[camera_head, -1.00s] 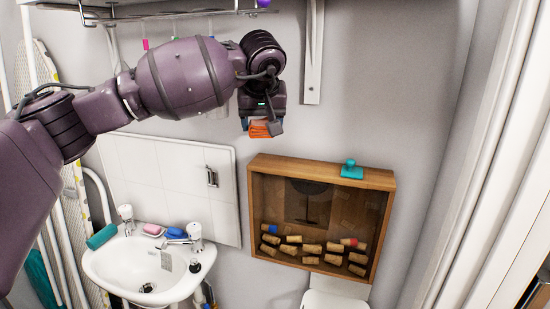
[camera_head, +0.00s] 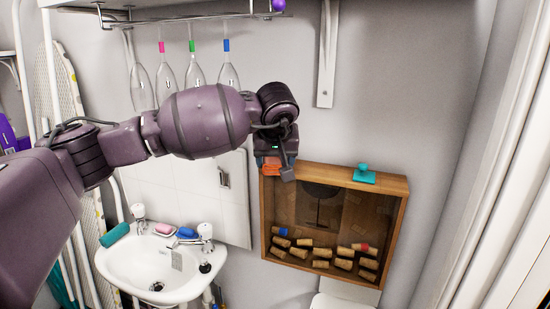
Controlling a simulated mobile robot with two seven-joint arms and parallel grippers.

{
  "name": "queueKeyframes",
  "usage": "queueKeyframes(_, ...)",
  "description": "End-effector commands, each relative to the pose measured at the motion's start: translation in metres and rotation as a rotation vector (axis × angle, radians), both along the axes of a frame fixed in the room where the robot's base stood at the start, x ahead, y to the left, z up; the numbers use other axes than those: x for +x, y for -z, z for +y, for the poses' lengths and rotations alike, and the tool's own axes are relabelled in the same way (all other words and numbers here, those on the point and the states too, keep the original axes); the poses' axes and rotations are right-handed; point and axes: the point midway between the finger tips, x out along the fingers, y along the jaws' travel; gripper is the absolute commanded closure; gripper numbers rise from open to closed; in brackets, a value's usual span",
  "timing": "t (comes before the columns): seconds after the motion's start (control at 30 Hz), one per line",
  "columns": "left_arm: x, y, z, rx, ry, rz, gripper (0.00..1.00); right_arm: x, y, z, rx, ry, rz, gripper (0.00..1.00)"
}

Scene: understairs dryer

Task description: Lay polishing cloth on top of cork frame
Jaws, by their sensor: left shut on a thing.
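The cork frame (camera_head: 328,175) is a shallow wooden box with a clear front and several corks inside, mounted on the wall right of the sink. My left gripper (camera_head: 276,170) points down at the frame's upper left end, shut on the folded orange polishing cloth (camera_head: 270,165). The cloth overlaps the frame's top left corner in the picture; I cannot tell whether it touches the wood. Part of the cloth is hidden by the fingers. My right gripper is not in view.
A teal handled object (camera_head: 364,174) stands on the frame's top toward the right; the top between it and my gripper is bare. A white sink (camera_head: 150,268) is lower left. A wire rack (camera_head: 180,17) with hanging glasses is above. A white bracket (camera_head: 327,60) is on the wall.

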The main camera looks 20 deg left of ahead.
Motion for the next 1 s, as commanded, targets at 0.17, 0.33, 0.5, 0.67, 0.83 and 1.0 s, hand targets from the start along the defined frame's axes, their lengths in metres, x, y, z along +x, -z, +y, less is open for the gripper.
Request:
queueKeyframes(0.17, 0.0, 0.001, 0.0, 0.0, 0.0, 0.0, 0.14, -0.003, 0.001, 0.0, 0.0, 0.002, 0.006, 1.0)
queueKeyframes(0.33, 0.0, 0.0, 0.0, 0.001, -0.001, 0.0, 0.09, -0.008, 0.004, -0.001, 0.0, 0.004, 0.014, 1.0)
queueKeyframes(0.5, 0.0, -0.001, 0.0, 0.0, 0.0, 0.0, 0.09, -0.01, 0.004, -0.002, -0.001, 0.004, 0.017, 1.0)
queueKeyframes(0.67, -0.006, -0.013, -0.002, 0.001, 0.0, -0.003, 0.09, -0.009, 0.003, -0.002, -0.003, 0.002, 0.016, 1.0)
queueKeyframes(0.83, -0.02, -0.04, -0.007, 0.001, 0.001, -0.004, 0.09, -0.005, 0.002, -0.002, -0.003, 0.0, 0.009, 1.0)
queueKeyframes(1.0, -0.036, -0.068, -0.013, 0.001, 0.001, -0.004, 0.09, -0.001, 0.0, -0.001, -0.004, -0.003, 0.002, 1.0)
